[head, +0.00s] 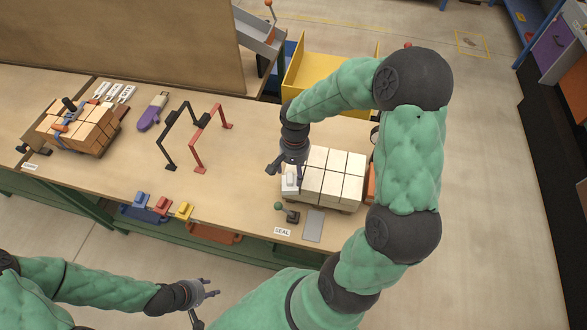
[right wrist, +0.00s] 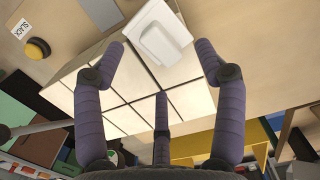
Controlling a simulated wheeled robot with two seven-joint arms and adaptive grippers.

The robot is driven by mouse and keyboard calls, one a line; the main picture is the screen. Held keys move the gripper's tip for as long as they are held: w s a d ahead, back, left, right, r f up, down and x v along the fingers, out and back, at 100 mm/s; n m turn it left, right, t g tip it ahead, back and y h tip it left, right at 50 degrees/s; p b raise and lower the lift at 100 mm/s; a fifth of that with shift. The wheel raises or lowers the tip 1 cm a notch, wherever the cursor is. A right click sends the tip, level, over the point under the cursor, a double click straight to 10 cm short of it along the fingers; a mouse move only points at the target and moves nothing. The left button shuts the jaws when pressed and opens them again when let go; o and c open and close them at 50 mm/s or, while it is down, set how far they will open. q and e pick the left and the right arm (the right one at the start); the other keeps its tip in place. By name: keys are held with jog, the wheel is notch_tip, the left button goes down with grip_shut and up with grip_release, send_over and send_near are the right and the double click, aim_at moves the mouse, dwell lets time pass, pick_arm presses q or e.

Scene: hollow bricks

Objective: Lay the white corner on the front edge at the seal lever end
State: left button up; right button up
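The white corner (head: 290,181) sits at the near left edge of the pale brick stack (head: 332,180), towards the seal lever (head: 287,213). In the right wrist view the white corner (right wrist: 158,36) lies over the edge of the bricks (right wrist: 120,88), just beyond my spread fingertips. Whether it lies flat on the edge cannot be told. My right gripper (head: 290,163) is just above it; in its wrist view the gripper (right wrist: 161,60) has its fingers apart, not closed on the corner. My left gripper (head: 210,289) is open and empty, off the table's near side.
Black (head: 168,135) and red (head: 198,150) frames stand mid-table. Another strapped brick stack (head: 80,125) is at the left. A yellow bin (head: 325,67) stands behind.

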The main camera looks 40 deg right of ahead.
aim_at(294, 175)
jog(key=shift+r, duration=0.2)
notch_tip(294, 175, up, 12)
jog(key=p, duration=0.1)
jog(key=shift+w+d, duration=0.25)
jog(key=shift+d, duration=0.1)
jog(key=shift+f, duration=0.1)
dwell(0.5)
